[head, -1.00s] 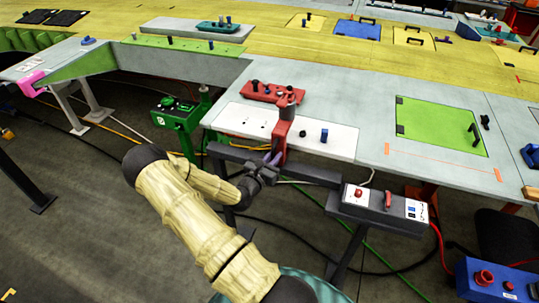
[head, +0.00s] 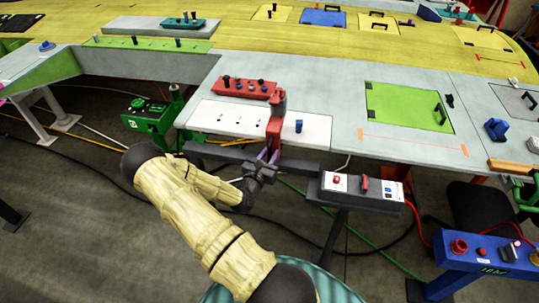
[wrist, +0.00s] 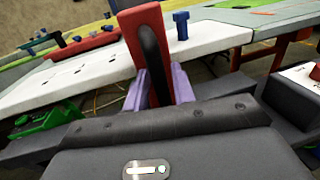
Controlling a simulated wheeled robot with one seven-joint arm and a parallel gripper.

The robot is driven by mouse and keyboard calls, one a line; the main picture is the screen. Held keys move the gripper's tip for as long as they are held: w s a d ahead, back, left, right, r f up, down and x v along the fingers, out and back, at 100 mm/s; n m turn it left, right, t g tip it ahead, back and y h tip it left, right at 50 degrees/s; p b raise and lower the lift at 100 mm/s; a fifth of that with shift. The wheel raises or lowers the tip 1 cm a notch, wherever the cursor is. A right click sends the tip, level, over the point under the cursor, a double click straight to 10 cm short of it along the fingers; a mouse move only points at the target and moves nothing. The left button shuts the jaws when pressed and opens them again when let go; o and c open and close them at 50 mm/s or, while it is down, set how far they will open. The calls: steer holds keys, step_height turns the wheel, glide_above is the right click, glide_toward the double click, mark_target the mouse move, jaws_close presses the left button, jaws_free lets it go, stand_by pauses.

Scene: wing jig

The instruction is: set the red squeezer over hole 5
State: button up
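The red squeezer (head: 275,122) stands upright at the front edge of the white strip (head: 205,116), with its round head over the strip. I cannot tell whether it touches the strip. My gripper (head: 265,160) is below the strip's edge, with its purple fingers on either side of the squeezer's lower part. In the wrist view the squeezer (wrist: 134,30) rises between the fingers of my gripper (wrist: 160,88). Several small dark holes show in the strip left of the squeezer. Their numbers cannot be read, and the squeezer hides part of the strip.
A blue peg (head: 299,126) stands on the strip just right of the squeezer. A red rack with dark knobs (head: 243,87) lies behind the strip. A dark grey control box (head: 360,194) stands at the front right. A green panel (head: 405,107) lies farther right on the table.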

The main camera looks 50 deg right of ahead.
steer(key=shift+o, duration=0.2)
steer(key=b+v, duration=0.4)
steer(key=v, duration=1.3)
steer(key=shift+a, duration=0.2)
steer(key=shift+s+r, duration=0.1)
steer(key=s+a+r+m+g+y, duration=0.2)
steer(key=s+a+m+g+y, duration=0.5)
steer(key=s+m+g, duration=0.65)
steer(key=w+a+r+m+t+y, duration=0.8)
steer(key=w+a+t+y, duration=0.1)
steer(key=w+a, duration=0.2)
steer(key=shift+w+a+m+t+y, duration=0.35)
steer(key=shift+a+y, duration=0.05)
